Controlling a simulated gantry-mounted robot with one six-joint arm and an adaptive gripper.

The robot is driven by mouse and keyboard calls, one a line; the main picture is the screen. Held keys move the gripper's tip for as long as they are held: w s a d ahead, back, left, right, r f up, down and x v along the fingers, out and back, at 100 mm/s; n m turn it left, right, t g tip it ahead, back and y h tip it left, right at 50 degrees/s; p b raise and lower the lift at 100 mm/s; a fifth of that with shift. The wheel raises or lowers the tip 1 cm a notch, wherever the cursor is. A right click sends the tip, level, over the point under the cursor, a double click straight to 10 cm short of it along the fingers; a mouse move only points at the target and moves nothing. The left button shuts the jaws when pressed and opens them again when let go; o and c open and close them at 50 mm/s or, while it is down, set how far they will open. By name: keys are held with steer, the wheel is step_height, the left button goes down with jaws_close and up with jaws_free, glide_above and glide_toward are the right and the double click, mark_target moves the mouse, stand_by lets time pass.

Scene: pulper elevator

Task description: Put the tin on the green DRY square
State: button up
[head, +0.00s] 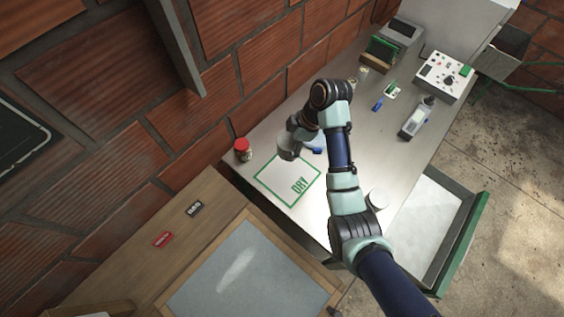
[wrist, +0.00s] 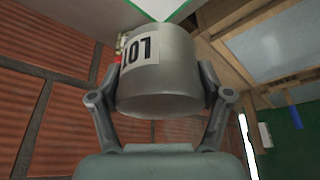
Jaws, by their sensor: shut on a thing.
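In the head view the tin (head: 285,150) shows at the end of my arm, near the far edge of the green DRY square (head: 275,177). The square is a white patch with a green outline and "DRY" lettering on the steel bench. A corner of it also shows at the top of the wrist view (wrist: 160,8). I cannot tell the gap between tin and bench.
A red-lidded jar (head: 242,149) stands left of the square, by the wall. A blue item lies right of the tin, partly hidden. A handheld meter (head: 416,119) and a control box (head: 443,76) stand farther along the bench (head: 375,150). A white round item (head: 379,197) is beside my arm.

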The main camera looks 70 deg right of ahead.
step_height(320, 180, down, 19)
steer(key=b, duration=0.3)
steer(key=shift+b, duration=0.3)
steer(key=shift+f, duration=0.2)
steer(key=o, duration=1.3)
steer(key=shift+c, duration=0.2)
steer(key=shift+r, duration=0.1)
steer(key=p+v, duration=0.2)
steer(key=v, duration=1)
steer(key=shift+r, duration=0.2)
steer(key=shift+w, duration=0.1)
